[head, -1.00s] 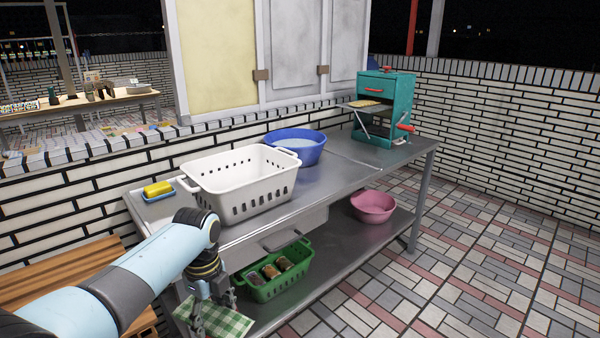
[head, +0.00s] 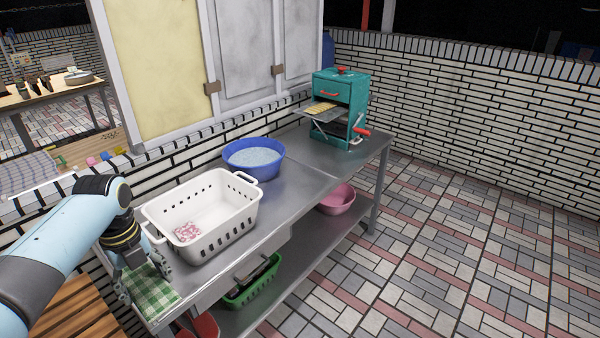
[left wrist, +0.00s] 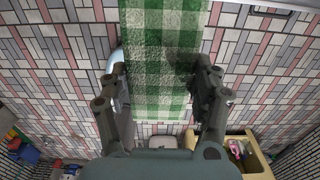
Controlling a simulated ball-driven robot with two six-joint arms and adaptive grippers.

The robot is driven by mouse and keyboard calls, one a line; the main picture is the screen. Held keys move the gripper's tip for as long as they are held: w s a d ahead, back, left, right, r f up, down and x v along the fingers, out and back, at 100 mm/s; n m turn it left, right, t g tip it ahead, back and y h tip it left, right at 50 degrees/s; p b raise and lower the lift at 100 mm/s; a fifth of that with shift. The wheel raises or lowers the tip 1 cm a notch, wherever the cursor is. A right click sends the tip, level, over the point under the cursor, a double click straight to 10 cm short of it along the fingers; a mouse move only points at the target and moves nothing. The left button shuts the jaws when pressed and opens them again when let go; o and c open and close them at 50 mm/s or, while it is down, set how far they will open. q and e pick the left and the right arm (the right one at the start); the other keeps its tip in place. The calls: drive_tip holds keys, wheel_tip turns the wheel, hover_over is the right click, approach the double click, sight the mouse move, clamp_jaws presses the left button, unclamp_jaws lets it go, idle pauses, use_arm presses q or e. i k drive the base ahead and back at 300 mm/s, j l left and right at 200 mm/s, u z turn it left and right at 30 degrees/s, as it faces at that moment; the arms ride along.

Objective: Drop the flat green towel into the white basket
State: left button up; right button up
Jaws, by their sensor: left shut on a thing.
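The flat green-and-white checked towel (head: 153,294) hangs from my left gripper (head: 145,279), in front of the near-left corner of the metal table. My left gripper is shut on it. In the left wrist view the towel (left wrist: 165,45) stretches away between the two fingers (left wrist: 163,85). The white basket (head: 225,229) stands on the table just right of my left gripper, open at the top. A pink-and-white patterned cloth (head: 187,232) lies inside it. The towel is outside the basket. My right gripper is not in view.
A blue basin (head: 253,172) of water stands behind the basket, and a teal machine (head: 340,105) is at the table's far end. A green basket (head: 255,288) and a pink basin (head: 336,207) are on the lower shelf. The metal tabletop (head: 300,180) is bare between basin and machine.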

sight(207, 216)
drive_tip(key=i, duration=1.2)
